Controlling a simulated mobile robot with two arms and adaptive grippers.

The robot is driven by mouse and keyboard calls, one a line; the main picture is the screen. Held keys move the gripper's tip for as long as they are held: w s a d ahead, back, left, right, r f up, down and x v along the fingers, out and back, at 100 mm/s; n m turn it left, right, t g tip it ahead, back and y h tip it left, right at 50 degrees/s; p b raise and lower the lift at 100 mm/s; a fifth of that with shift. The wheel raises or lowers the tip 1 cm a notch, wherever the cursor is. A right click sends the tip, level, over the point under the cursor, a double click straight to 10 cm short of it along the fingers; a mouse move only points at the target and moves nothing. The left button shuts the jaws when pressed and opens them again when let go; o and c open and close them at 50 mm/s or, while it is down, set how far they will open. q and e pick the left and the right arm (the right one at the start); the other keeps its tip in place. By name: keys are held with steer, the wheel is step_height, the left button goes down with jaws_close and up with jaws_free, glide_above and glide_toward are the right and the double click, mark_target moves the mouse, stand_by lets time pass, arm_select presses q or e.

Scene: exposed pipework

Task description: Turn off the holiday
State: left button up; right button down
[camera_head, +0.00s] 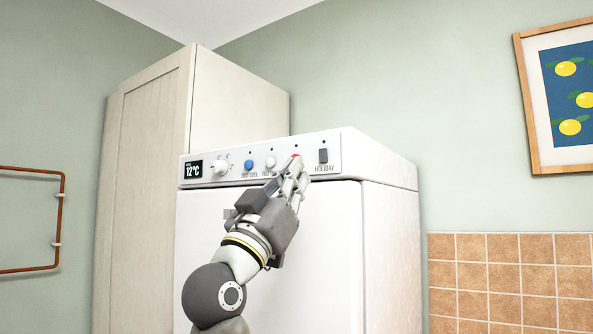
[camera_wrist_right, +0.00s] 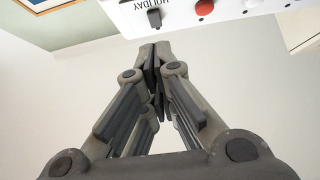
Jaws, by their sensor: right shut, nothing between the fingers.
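The holiday switch (camera_head: 323,156) is a dark grey rocker at the right end of the white fridge's top control panel (camera_head: 334,142). The label HOLIDAY sits below it. In the right wrist view the switch (camera_wrist_right: 154,17) shows upside down at the top edge, beyond the fingertips. My right gripper (camera_head: 297,168) is shut and empty, pointing up at the panel just left of and below the switch. In the right wrist view its fingertips (camera_wrist_right: 157,50) are together, apart from the switch in the picture. My left gripper is out of view.
A red button (camera_wrist_right: 204,7) lies beside the switch, partly hidden by my fingers in the head view. A blue button (camera_head: 249,165), a white dial (camera_head: 219,168) and a display (camera_head: 193,169) reading 12°C are further left. A tall cabinet (camera_head: 145,150) stands left of the fridge.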

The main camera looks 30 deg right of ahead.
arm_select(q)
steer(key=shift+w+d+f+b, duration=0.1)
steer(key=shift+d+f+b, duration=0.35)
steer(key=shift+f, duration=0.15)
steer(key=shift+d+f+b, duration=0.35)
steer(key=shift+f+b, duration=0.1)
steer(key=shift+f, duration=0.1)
arm_select(e)
steer(key=v, duration=0.5)
steer(key=shift+f, duration=0.55)
steer(key=shift+a, duration=0.1)
